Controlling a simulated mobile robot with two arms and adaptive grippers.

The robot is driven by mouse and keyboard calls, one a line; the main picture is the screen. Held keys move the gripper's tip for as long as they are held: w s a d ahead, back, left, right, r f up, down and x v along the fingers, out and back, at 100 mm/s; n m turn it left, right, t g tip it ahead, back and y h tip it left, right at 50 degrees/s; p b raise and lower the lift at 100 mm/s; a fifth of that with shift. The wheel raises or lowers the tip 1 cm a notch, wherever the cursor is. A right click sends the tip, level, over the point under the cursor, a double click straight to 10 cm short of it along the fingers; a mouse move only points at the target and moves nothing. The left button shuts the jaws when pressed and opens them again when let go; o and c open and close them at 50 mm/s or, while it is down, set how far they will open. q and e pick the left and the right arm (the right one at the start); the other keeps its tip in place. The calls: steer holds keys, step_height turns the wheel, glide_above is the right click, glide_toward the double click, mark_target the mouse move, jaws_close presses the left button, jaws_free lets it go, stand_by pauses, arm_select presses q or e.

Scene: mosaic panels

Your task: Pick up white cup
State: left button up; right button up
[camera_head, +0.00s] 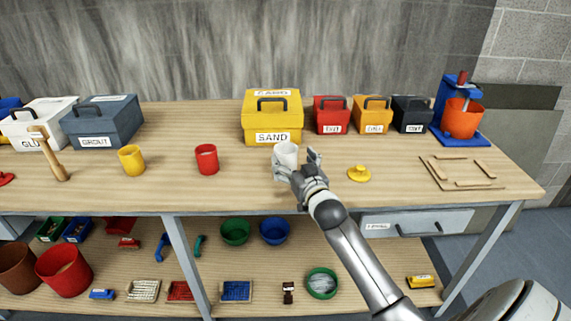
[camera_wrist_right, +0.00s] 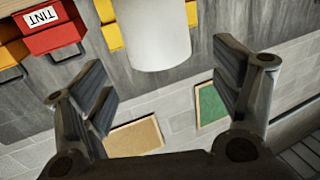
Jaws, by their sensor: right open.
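The white cup (camera_head: 286,154) stands on the wooden workbench (camera_head: 225,185), in front of the yellow SAND box. My right gripper (camera_head: 300,168) is at the cup's front right side in the head view and hides part of its lower body. In the right wrist view the white cup (camera_wrist_right: 153,35) shows at the top centre, ahead of and between the open fingers of the right gripper (camera_wrist_right: 165,90). The fingers are apart, and I see no contact with the cup there. My left gripper is not in view.
The yellow SAND box (camera_head: 272,115) stands behind the cup. A red cup (camera_head: 206,160) and a yellow cup (camera_head: 131,160) stand to the left. A yellow lidded knob (camera_head: 359,174) lies to the right. A red box (camera_head: 331,114) stands behind right.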

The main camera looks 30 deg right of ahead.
mark_target(282, 144)
steer(key=shift+p+x, duration=0.6)
steer(key=shift+x, duration=2.55)
steer(key=c, duration=1.3)
steer(key=shift+c, duration=0.7)
steer(key=shift+r, duration=0.15)
